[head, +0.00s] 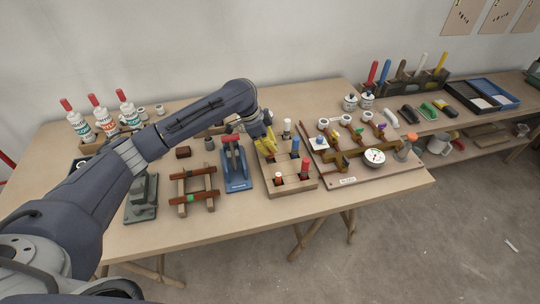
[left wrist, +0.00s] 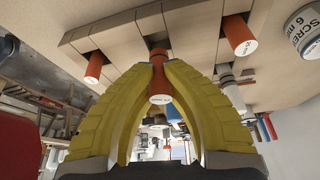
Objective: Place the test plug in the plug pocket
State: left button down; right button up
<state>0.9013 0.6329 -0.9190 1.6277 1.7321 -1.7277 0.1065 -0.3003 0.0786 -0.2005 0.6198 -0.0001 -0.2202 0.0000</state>
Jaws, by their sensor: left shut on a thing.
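My left gripper (head: 269,142) comes in from the left over the wooden plug block (head: 306,187). In the left wrist view its yellow fingers (left wrist: 160,80) are shut on an orange-red plug (left wrist: 160,97) with a pale labelled end. I cannot read the label clearly; I take it as the test plug. The plug is hidden behind the fingers in the head view. Two other red plugs (head: 304,168) and (head: 279,177), a blue plug (head: 295,146) and a white plug (head: 287,127) stand in the block. Dark square pockets show in the block. I cannot tell whether the held plug touches a pocket. My right gripper is not in view.
A blue stand (head: 238,178) and a wooden rack (head: 193,193) stand left of the block. A board with hooks and a round white-topped tin (head: 374,157) lies to the right. Labelled bottles (head: 104,122) stand at the back left. The table's front edge is clear.

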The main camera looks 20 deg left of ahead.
aim_at(270, 155)
pick_arm(q)
jog(key=shift+f, duration=2.15)
jog(key=shift+f, duration=0.2)
jog(key=c, duration=1.5)
grip_release()
jog(key=shift+r, duration=0.15)
jog(key=v, duration=1.2)
